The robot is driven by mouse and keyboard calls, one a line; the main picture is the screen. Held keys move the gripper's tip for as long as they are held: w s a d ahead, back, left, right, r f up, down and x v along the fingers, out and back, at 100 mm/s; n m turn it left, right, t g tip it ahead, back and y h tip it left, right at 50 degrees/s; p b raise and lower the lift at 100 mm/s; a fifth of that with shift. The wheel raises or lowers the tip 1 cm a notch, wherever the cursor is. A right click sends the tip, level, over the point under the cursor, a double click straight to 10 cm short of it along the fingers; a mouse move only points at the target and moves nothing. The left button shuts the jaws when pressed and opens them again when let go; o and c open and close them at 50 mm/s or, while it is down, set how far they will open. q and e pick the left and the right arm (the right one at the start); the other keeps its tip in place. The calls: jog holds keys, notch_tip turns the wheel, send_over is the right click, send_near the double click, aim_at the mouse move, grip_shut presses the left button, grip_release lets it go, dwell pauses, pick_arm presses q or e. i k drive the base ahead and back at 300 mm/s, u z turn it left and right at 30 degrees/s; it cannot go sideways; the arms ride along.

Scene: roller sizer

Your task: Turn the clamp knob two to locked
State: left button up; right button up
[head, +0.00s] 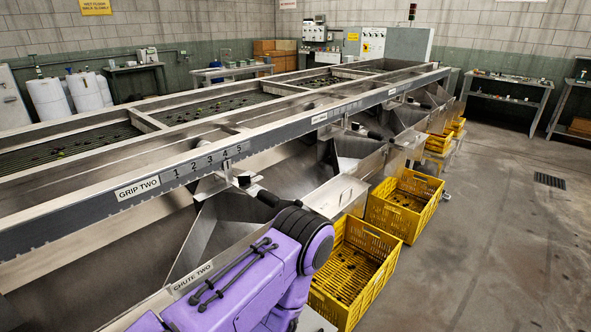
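The "GRIP TWO" label (138,188) is on the long metal rail, left of a scale plate (205,161) numbered 1 to 5. A small dark knob (243,181) sits just below the right end of the scale; its lock setting is too small to read. That arm rises from the bottom centre and covers part of the chute. I cannot tell which arm it is. Neither gripper shows.
The "CHUTE TWO" label (193,277) is on the chute edge left of my arm. Yellow crates (362,242) stand along the right side of the machine. The concrete floor to the right is open, with a drain grate (549,180). Tables stand at the back.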

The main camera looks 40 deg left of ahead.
aim_at(244, 180)
jog(key=z, duration=0.05)
jog(key=i, duration=0.8)
jog(key=u, duration=0.9)
jog(key=i, duration=0.5)
jog(key=u, duration=0.45)
